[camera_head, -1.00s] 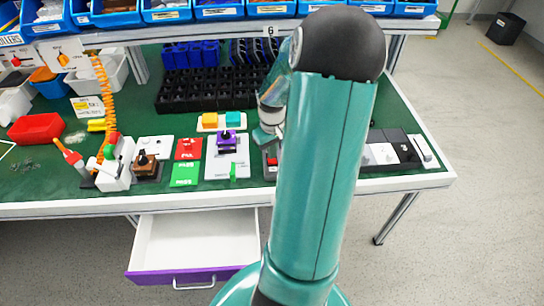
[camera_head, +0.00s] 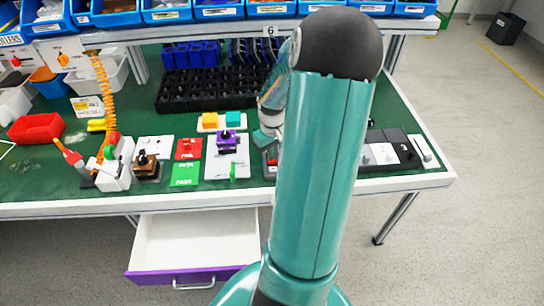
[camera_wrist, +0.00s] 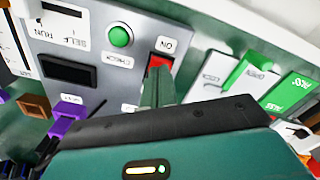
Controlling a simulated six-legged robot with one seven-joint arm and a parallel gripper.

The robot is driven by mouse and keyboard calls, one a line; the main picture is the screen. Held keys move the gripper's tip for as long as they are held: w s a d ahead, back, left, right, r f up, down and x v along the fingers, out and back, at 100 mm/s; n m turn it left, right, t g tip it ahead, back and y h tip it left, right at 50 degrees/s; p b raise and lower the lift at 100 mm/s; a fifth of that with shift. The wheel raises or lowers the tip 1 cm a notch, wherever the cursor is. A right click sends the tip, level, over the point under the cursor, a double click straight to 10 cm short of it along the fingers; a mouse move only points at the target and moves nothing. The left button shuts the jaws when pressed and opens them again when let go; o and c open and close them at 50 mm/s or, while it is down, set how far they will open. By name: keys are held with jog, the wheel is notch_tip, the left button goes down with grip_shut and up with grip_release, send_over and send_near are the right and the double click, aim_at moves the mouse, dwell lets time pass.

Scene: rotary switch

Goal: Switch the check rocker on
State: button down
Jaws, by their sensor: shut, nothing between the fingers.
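The check rocker is a red rocker (camera_wrist: 161,61) set in a grey panel (camera_wrist: 190,45) in the wrist view. An ON label (camera_wrist: 167,44) sits at one end of it, and a CHECK label (camera_wrist: 118,61) lies to its left. My gripper (camera_wrist: 158,82) is shut and empty, with its fingertips at the rocker and covering its lower part. I cannot tell whether they touch it or which way it is tilted. In the head view, a small red part (camera_head: 272,161) of the panel shows just below my gripper (camera_head: 267,139); my arm hides the rest.
A green button (camera_wrist: 120,36) and a dark window (camera_wrist: 68,70) are on the same panel. The purple-knobbed switch (camera_head: 226,138) and red and green plates stand to the left. Black bins (camera_head: 205,90) stand behind. An open drawer (camera_head: 195,240) juts out below the bench's front edge.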

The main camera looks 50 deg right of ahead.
jog(key=shift+f, duration=0.5)
dwell(0.3)
jog(key=shift+r, duration=3.5)
